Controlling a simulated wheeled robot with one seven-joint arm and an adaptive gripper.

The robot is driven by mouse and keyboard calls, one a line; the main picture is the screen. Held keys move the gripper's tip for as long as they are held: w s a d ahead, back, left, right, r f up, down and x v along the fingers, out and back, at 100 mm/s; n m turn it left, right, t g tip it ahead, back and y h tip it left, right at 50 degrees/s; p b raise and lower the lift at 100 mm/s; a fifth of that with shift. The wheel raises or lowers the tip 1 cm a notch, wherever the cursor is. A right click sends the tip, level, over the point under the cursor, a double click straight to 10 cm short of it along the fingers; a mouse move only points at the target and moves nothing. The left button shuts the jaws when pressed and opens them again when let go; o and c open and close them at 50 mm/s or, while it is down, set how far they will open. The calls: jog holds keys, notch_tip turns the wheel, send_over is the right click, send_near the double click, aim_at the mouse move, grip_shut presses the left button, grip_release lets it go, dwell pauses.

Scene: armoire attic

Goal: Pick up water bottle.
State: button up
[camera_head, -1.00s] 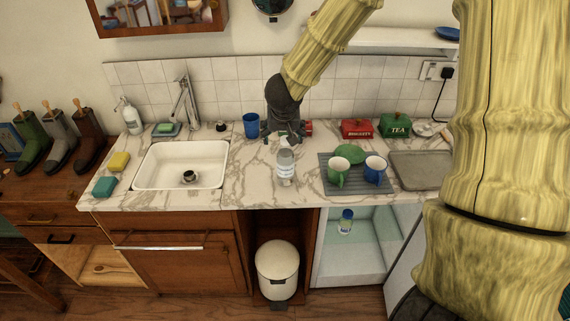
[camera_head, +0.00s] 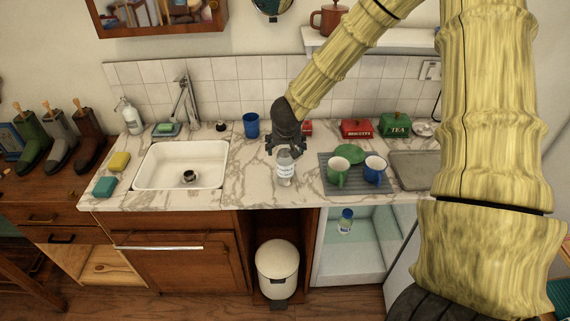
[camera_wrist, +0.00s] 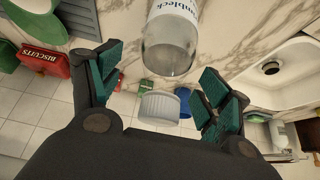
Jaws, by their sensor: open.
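A clear water bottle (camera_head: 285,169) with a pale label stands upright on the marble counter, right of the sink. In the wrist view the bottle (camera_wrist: 170,45) shows at the top centre, with its white ribbed cap (camera_wrist: 159,107) between my finger pads. My gripper (camera_head: 284,148) is open at the bottle's top, pointing down at a slant from behind. In the wrist view my gripper (camera_wrist: 160,90) has teal pads on both sides of the cap, with a gap on each side. The bottle's top is partly hidden by the gripper in the head view.
A drying mat (camera_head: 355,185) with a green mug (camera_head: 338,172) and a blue mug (camera_head: 375,170) lies close on the right. A blue cup (camera_head: 251,125) stands behind left. The sink (camera_head: 180,165) is left. Red (camera_head: 357,128) and green tins (camera_head: 394,124) stand at the back.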

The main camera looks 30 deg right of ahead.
jog(key=shift+x, duration=0.95)
jog(key=shift+w+a, duration=0.1)
grip_shut()
